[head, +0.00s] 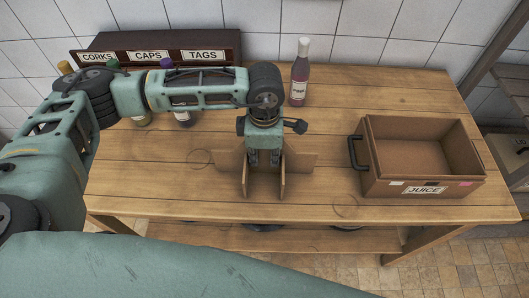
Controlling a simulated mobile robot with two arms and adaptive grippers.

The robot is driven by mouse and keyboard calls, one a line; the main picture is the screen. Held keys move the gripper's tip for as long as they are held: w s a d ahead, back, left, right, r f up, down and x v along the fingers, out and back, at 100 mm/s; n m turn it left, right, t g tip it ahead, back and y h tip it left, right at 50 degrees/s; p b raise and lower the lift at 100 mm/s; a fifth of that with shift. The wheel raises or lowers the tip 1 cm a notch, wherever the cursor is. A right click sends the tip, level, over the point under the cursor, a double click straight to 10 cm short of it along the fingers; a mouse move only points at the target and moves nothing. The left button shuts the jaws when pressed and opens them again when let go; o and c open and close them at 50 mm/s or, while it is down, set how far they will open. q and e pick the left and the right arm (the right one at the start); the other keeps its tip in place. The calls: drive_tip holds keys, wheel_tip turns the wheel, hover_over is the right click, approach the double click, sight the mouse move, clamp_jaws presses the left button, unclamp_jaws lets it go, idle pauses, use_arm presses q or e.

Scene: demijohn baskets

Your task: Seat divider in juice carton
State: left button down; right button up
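The divider (300,160) is made of brown crossed panels, with one wide panel running left to right and shorter ones pointing towards me. It is upright at the middle of the table; I cannot tell whether it touches the wood. My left gripper (264,160) points down into the middle of the divider, its fingers between the short panels. Whether the fingers press on a panel is not clear. The juice carton (378,185), a brown open box labelled JUICE, stands to the right, apart from the divider. Its visible inside looks empty. My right gripper is not in view.
A dark handle (355,152) sticks out from the carton's left side. A purple bottle (299,75) stands at the back. More bottles are partly hidden behind my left arm, before a rack (150,42) labelled CORKS, CAPS, TAGS. The table (335,120) is bare between divider and carton.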

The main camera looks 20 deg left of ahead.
use_arm(q)
drive_tip(key=shift+f+b, duration=0.25)
drive_tip(key=shift+b, duration=0.15)
drive_tip(key=c, duration=2)
unclamp_jaws()
drive_tip(key=shift+r, duration=0.1)
